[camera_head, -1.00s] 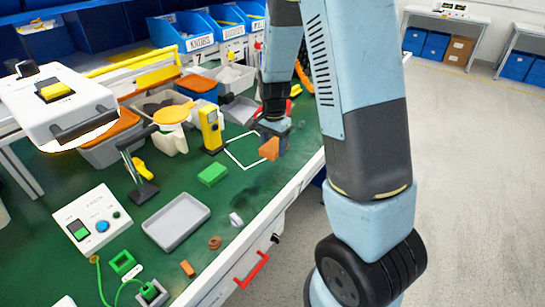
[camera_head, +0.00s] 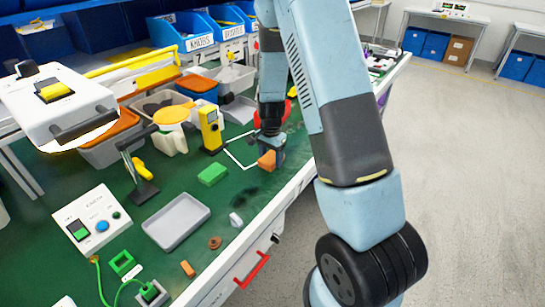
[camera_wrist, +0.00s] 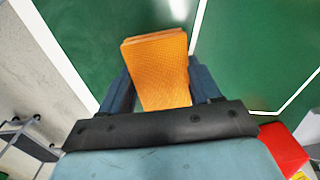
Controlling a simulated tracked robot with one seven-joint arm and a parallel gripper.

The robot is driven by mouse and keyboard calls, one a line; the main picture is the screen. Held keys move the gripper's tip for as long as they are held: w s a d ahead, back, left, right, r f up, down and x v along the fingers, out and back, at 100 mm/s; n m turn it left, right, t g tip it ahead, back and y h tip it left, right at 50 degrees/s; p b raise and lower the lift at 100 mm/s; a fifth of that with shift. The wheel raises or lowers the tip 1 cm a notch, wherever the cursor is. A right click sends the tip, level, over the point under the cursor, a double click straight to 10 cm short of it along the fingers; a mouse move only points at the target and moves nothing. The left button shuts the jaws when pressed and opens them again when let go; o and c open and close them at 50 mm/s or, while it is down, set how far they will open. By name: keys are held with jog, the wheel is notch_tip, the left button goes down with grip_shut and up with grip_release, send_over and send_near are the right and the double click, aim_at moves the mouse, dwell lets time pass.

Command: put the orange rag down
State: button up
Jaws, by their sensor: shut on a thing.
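The orange rag (camera_wrist: 158,70) is a folded orange cloth between the two fingers of my gripper (camera_wrist: 160,85) in the wrist view. My gripper is shut on it. In the head view the rag (camera_head: 267,160) shows at the tip of my gripper (camera_head: 270,148), low over the green bench top, by the near side of a white outlined square (camera_head: 240,162). I cannot tell whether the rag touches the bench top.
A yellow device (camera_head: 210,130) stands left of the square. A green block (camera_head: 212,174) and a grey tray (camera_head: 176,222) lie nearer. A red thing (camera_wrist: 283,150) is close beside my gripper in the wrist view. The bench's front edge is near.

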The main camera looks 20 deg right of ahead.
aim_at(271, 158)
jog(key=shift+f, duration=0.1)
jog(key=o, duration=1.2)
notch_tip(271, 158, up, 12)
jog(key=r, duration=0.1)
jog(key=s+r+n+t, duration=0.1)
jog(key=s+r+n, duration=0.2)
jog(key=s+r, duration=0.4)
jog(key=s+r+n+t, duration=0.2)
jog(key=s+r, duration=0.3)
jog(key=r, duration=0.4)
jog(key=shift+s+d+r+n+t, duration=0.1)
jog(key=shift+s+r+n+t, duration=0.7)
jog(key=shift+s, duration=1.9)
jog(key=shift+s+d+r+n+t, duration=0.1)
jog(key=shift+s+r+n, duration=1.35)
jog(key=shift+s, duration=1.25)
jog(key=shift+s+d+r+n+t, duration=0.1)
jog(key=shift+s+r+n+t, duration=0.45)
jog(key=shift+s+r, duration=1.55)
jog(key=shift+s+f, duration=0.6)
